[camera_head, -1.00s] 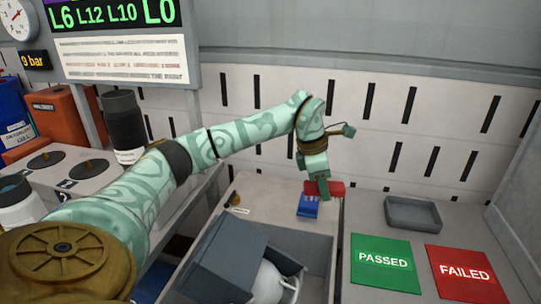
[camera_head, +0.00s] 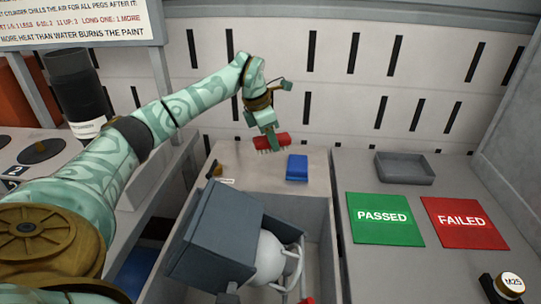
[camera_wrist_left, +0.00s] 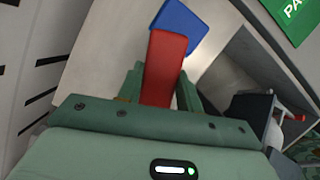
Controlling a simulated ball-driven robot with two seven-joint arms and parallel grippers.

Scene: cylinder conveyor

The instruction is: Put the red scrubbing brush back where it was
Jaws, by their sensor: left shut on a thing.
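My left gripper (camera_head: 271,137) is shut on the red scrubbing brush (camera_head: 280,142), with its bristles facing down. It holds the brush above the back of the grey counter, to the left of and behind a blue block-like thing (camera_head: 297,168). In the left wrist view the red brush (camera_wrist_left: 166,65) sticks out between the fingers, and the blue thing (camera_wrist_left: 184,20) shows past its far end. My right gripper is not in view.
An open grey bin (camera_head: 320,225) holds a dark box (camera_head: 215,240) and a white rounded thing (camera_head: 268,258). To the right are a green PASSED mat (camera_head: 385,225), a red FAILED mat (camera_head: 465,228) and a grey tray (camera_head: 405,170). A slotted wall stands behind.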

